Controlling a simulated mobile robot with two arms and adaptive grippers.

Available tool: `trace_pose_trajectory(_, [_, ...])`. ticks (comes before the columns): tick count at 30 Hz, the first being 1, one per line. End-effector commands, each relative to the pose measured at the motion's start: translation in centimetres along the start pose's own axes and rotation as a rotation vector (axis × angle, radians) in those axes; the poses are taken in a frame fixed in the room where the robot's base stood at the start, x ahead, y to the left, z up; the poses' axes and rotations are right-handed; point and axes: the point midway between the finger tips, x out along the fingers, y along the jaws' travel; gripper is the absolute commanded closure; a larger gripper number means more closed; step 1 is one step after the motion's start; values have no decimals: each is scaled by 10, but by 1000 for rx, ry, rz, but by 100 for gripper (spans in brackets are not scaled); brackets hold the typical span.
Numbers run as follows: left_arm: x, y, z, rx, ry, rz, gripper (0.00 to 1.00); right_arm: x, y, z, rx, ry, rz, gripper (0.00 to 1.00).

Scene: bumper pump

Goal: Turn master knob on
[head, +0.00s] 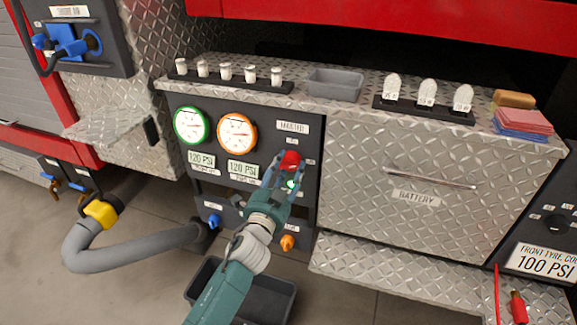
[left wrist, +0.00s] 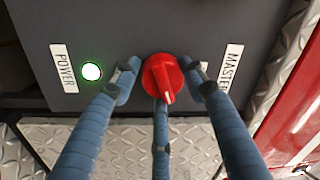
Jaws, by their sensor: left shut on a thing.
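The red master knob (head: 290,160) is on the dark panel, just below the MASTER label (head: 292,127). In the left wrist view the knob (left wrist: 158,76) has its raised grip and pale pointer mark toward the lower part of the picture. My left gripper (head: 284,173) is at the panel with its blue fingers around the knob, shut on it. The fingers partly cover the knob's sides. The round power light (left wrist: 91,71) beside the POWER label (left wrist: 63,68) glows green. My right gripper is not in view.
Two gauges, green-rimmed (head: 191,125) and orange-rimmed (head: 237,133), sit left of the knob. A blue knob (head: 214,221) and an orange knob (head: 287,242) are lower on the panel. A battery drawer (head: 430,180) is to the right. A dark bin (head: 272,296) stands below.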

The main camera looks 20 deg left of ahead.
Motion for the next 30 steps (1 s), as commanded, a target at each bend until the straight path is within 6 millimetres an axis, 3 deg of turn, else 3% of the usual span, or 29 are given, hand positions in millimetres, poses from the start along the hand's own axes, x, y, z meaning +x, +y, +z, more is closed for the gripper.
trace_pose_trajectory(1, [-1, 2, 10, 44, -18, 7, 83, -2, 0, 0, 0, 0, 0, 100])
trace_pose_trajectory(5, [-1, 0, 10, 143, -10, 8, 83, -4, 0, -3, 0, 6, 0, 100])
trace_pose_trajectory(13, [0, -2, 10, 292, 2, 10, 83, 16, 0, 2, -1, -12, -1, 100])
trace_pose_trajectory(30, [0, -4, 9, 362, 9, 9, 83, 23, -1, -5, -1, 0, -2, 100])
